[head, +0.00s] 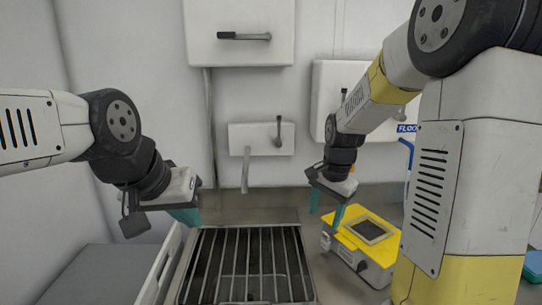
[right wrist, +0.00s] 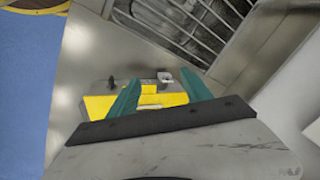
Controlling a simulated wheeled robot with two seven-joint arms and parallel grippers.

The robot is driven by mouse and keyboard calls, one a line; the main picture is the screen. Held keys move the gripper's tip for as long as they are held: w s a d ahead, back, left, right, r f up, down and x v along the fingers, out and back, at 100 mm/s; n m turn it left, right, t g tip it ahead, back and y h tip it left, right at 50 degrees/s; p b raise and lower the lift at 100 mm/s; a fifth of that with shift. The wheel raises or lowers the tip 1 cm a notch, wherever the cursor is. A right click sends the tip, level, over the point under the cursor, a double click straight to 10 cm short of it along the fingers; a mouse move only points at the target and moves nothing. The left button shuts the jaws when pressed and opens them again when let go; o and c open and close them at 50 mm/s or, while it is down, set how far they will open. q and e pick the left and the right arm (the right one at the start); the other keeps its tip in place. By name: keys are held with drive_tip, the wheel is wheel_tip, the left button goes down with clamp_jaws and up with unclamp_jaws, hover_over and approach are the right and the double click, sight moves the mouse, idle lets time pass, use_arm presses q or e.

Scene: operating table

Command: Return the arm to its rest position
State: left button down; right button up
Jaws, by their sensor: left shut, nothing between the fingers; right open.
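My right arm comes in from the right in the head view. Its gripper (head: 327,208) hangs above the table beside a yellow-topped device, with its teal fingers apart and nothing held. In the right wrist view the open fingers (right wrist: 160,97) frame the yellow device below, with a visible gap between them. My left gripper (head: 187,217) is at the left in the head view, above the left edge of the metal rack. Its teal fingers are together and hold nothing.
The yellow and grey device (head: 385,252) with a dark screen stands right of the slatted metal rack (head: 248,228). A grey surface (head: 85,270) lies at the lower left. White boxes with handles (head: 240,50) are on the back wall. A blue floor area (right wrist: 30,90) shows in the right wrist view.

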drive_tip(key=s+r+n+t, duration=0.2)
drive_tip(key=s+r+n, duration=0.2)
drive_tip(key=s, duration=0.5)
drive_tip(key=s+a+r+n+t+y, duration=0.1)
drive_tip(key=s+r+n+t, duration=0.1)
drive_tip(key=s+r+n, duration=0.3)
drive_tip(key=s+r, duration=0.2)
drive_tip(key=s, duration=0.2)
drive_tip(key=shift+s+r+n, duration=0.15)
drive_tip(key=shift+r+n, duration=0.15)
drive_tip(key=shift+r, duration=0.05)
drive_tip(key=shift+a, duration=0.1)
idle(0.8)
